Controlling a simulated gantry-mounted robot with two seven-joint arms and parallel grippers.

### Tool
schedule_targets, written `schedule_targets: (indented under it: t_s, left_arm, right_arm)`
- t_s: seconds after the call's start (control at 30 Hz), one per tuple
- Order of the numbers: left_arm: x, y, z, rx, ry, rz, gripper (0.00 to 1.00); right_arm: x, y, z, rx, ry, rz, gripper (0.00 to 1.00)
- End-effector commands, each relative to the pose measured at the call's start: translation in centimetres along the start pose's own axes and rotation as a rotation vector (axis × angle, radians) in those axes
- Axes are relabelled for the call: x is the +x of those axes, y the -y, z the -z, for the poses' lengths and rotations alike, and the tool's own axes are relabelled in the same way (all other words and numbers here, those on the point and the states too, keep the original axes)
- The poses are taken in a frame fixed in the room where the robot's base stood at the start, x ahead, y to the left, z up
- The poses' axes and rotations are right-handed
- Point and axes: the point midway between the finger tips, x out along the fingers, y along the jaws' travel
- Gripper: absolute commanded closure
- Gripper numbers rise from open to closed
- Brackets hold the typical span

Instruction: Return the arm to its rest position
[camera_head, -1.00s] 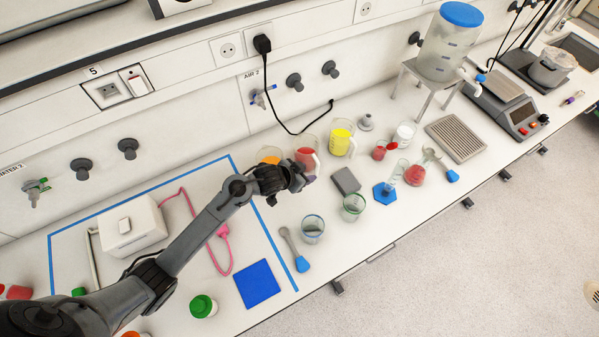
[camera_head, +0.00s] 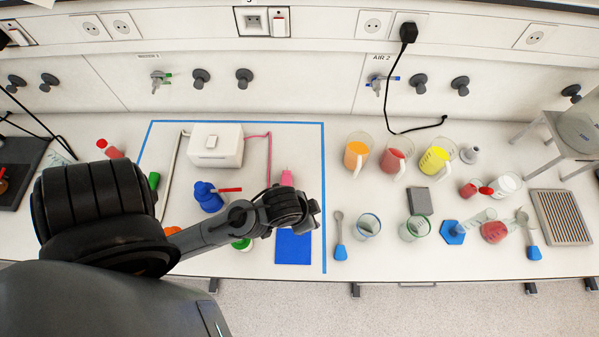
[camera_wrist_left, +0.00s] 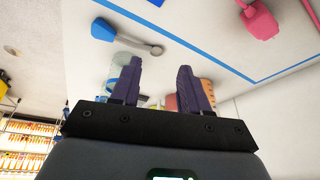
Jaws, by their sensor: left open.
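My left arm reaches in from the left in the head view. Its gripper (camera_head: 312,207) is above the bench near the blue square pad (camera_head: 293,246), left of the juice pitchers and apart from them. The left wrist view shows the two purple fingers (camera_wrist_left: 160,66) spread apart with nothing held between them. A pitcher of orange juice (camera_head: 356,152), one of red juice (camera_head: 394,158) and one of yellow juice (camera_head: 434,160) stand in a row on the bench. My right gripper is not in view.
Blue tape (camera_head: 323,150) borders an area holding a white box (camera_head: 215,146) and a blue item (camera_head: 207,197). Two glass beakers (camera_head: 367,226) (camera_head: 415,229), a blue-handled spoon (camera_head: 340,240) and a grey block (camera_head: 419,201) stand or lie to the right. The bench front edge is close.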

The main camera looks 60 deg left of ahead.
Motion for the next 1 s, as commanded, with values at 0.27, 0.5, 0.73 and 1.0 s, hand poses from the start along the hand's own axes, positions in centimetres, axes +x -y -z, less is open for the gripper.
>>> schedule_targets:
  t_s: [0.27, 0.5, 0.73, 1.0]
  left_arm:
    - [-2.2, -0.5, -2.6, -0.032, 0.065, -0.022, 0.55]
    - [-2.3, -0.5, -2.5, -0.031, 0.063, -0.021, 0.55]
    - [-5.0, -0.3, -1.4, -0.031, 0.063, -0.021, 0.55]
    - [-11.2, 0.1, 1.0, -0.031, 0.062, -0.021, 0.55]
  right_arm:
    - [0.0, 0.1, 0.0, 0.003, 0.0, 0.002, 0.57]
    - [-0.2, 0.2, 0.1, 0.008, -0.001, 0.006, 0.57]
    - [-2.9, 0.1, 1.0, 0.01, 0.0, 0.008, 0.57]
    - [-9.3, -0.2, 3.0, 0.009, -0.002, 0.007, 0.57]
